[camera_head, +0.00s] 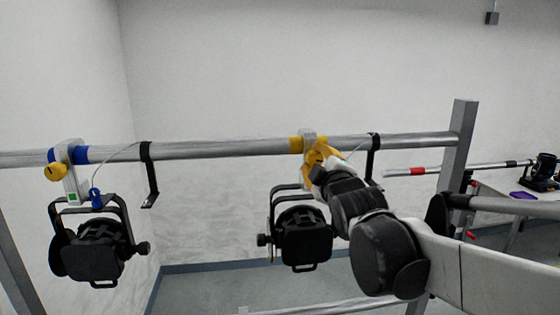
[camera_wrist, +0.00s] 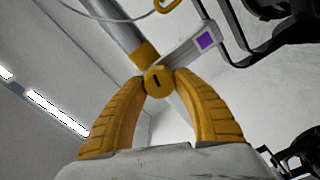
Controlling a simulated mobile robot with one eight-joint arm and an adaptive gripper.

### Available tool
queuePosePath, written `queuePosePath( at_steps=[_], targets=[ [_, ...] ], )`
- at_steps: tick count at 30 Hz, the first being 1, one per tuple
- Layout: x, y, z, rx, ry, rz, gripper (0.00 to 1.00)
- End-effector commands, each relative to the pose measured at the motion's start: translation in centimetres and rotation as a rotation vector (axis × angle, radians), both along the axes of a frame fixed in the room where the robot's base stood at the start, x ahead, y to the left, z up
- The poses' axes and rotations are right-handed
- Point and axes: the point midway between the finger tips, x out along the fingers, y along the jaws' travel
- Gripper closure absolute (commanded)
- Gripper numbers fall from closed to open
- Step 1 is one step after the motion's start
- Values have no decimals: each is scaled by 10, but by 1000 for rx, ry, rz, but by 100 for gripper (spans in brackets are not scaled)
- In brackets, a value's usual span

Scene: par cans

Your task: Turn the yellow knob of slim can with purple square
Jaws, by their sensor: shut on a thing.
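The slim can (camera_head: 302,235) is black and hangs in its yoke from the horizontal bar, right of centre in the head view. Its clamp carries a purple square (camera_wrist: 205,40) in the wrist view. The yellow knob (camera_wrist: 158,81) is round with a dark slot mark and sits on that clamp. My gripper (camera_wrist: 160,80) has yellow fingers, and their tips are closed on the two sides of the knob. In the head view my gripper (camera_head: 318,155) is up at the clamp and hides the knob and the purple square.
The silver bar (camera_head: 220,148) runs across to a grey post (camera_head: 459,145). A second black can (camera_head: 95,250), with a green square and another yellow knob (camera_head: 57,171), hangs at left. Black hooks (camera_head: 148,175) hang from the bar. A table (camera_head: 500,196) stands at far right.

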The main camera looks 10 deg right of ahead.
Motion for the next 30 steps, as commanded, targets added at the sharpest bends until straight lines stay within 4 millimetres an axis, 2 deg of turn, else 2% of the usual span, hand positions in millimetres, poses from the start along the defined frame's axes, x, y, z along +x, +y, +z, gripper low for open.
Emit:
queuePosePath(
  at_steps=[30],
  targets=[
    [0, -2, 3, 963, -2, 1, 95]
  ],
)
